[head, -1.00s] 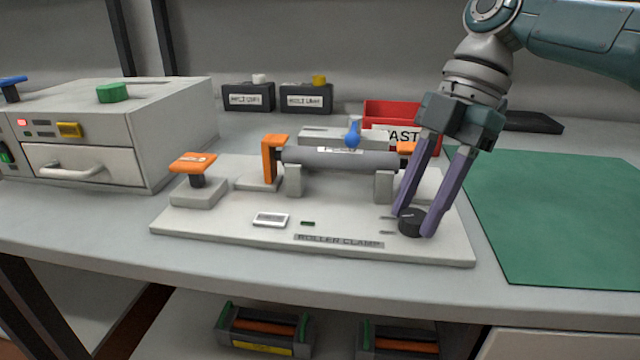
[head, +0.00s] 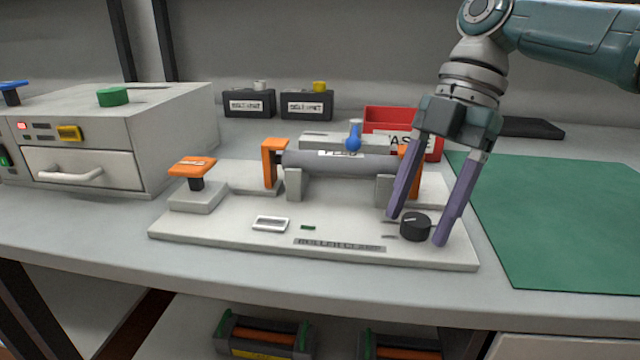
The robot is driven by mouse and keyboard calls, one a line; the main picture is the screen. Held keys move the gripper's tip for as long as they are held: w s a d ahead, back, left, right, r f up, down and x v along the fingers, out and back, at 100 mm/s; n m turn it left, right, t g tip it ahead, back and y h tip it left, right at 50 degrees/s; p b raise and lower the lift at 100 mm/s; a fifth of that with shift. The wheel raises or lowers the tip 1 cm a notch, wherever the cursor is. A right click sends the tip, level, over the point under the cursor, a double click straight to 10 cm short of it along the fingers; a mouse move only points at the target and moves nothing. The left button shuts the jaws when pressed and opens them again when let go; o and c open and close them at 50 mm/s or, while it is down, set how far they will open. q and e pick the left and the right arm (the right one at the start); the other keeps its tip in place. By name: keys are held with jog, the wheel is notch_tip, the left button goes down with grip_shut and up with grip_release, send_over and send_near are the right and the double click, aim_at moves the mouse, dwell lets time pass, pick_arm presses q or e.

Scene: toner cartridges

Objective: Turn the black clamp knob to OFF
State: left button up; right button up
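The black clamp knob (head: 415,227) sits at the front right of the pale roller clamp board (head: 200,232). A light pointer line shows on its top, and small marks lie on the board to its left. My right gripper (head: 415,230) is around the knob with its purple fingers open. One finger is to the left of the knob and one to the right, with a visible gap at the right. My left gripper is not in view.
A grey roller (head: 340,162) lies between orange end clamps (head: 272,163) behind the knob. An orange lever knob (head: 193,167) stands at the board's left. A red bin (head: 387,118) is behind my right gripper. A green mat (head: 560,220) lies clear at the right.

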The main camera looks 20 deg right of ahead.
jog(key=shift+r, duration=0.1)
jog(key=p+v, duration=0.1)
jog(key=v, duration=0.9)
dwell(0.3)
